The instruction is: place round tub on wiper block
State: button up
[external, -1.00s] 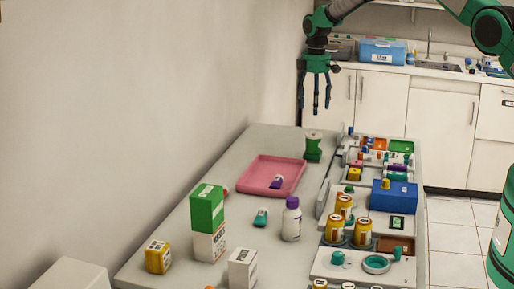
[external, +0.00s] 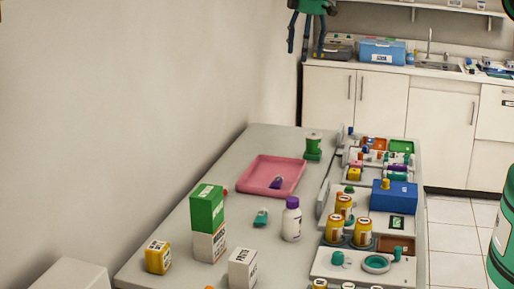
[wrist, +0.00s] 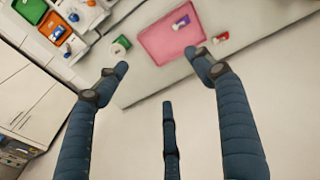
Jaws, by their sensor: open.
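A green round tub (external: 314,139) with a pale top stands upright on a low green block (external: 313,156), which I take to be the wiper block, near the table's far end. The tub's top also shows in the wrist view (wrist: 121,44), with the block mostly hidden below it. My gripper (external: 306,48) is open and empty, high above and beyond the table's far end, apart from the tub. Its spread fingers (wrist: 160,66) show in the wrist view with nothing between them.
A pink tray (external: 258,186) with a small purple-labelled item is left of the tub. Right of it are trays of small parts and a blue box (external: 394,196). Bottles and cartons, including a green-and-white stack (external: 207,210), stand nearer.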

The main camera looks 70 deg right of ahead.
jog(key=s+a+r+t, duration=0.1)
jog(key=s+a+r, duration=0.45)
jog(key=a, duration=0.35)
jog(key=s+a+r, duration=0.5)
jog(key=a+r, duration=0.1)
jog(key=a, duration=0.2)
jog(key=s+a+r+t, duration=0.1)
jog(key=s+a+r, duration=0.5)
jog(key=a, duration=0.3)
jog(key=s+a+f+m+t, duration=0.1)
jog(key=s+a, duration=0.6)
jog(key=s, duration=0.5)
jog(key=s+a+f+t, duration=0.1)
jog(key=s+a+f, duration=0.1)
jog(key=s+a, duration=0.6)
jog(key=s, duration=0.5)
jog(key=shift+s+a+m+y, duration=0.15)
jog(key=shift+s+m+y, duration=0.15)
jog(key=shift+m, duration=0.1)
notch_tip(320, 180, down, 8)
jog(key=b, duration=0.8)
jog(key=shift+f+b, duration=0.25)
jog(key=shift+b, duration=0.1)
